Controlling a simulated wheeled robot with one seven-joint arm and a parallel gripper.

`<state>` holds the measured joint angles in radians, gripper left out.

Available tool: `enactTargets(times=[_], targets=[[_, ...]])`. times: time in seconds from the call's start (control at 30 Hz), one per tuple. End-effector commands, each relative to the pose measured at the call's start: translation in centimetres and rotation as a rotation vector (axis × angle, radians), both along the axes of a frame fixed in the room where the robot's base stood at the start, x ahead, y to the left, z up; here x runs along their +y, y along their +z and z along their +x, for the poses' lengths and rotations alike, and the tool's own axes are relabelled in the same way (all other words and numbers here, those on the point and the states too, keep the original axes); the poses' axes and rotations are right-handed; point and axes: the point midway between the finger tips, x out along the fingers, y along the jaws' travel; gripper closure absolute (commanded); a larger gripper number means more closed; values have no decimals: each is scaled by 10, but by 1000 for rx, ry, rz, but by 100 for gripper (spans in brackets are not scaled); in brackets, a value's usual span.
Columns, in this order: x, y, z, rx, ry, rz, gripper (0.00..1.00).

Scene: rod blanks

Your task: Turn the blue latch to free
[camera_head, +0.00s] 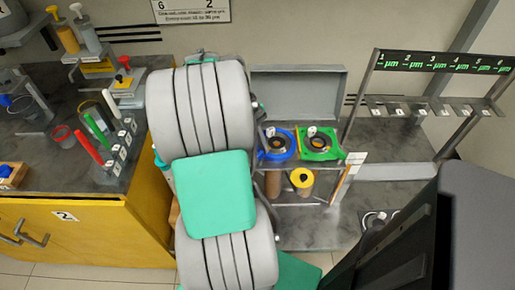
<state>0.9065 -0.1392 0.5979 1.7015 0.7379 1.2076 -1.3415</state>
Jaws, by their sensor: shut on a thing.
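I cannot make out a blue latch for certain. A blue ring-shaped fixture (277,144) with a dark round centre sits on the bench in the middle, just right of my arm. Whether it carries a latch is too small to tell. My grey and teal arm fills the centre of the view and hides what lies behind it. My gripper is not visible, so its contact with anything cannot be seen.
A green fixture (319,143) sits beside the blue one, before a grey upright panel (298,92). A numbered rack (437,108) stands at right. Colored handles, including a red one (89,147), stand on the left bench above a yellow cabinet (110,232).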

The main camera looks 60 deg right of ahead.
Motion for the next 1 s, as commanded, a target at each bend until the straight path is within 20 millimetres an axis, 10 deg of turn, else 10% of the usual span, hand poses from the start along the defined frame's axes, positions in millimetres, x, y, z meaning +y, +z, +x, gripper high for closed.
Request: enactTargets(times=[1.0], targets=[[-3,-4,-1,-4,-635,-3,100]])
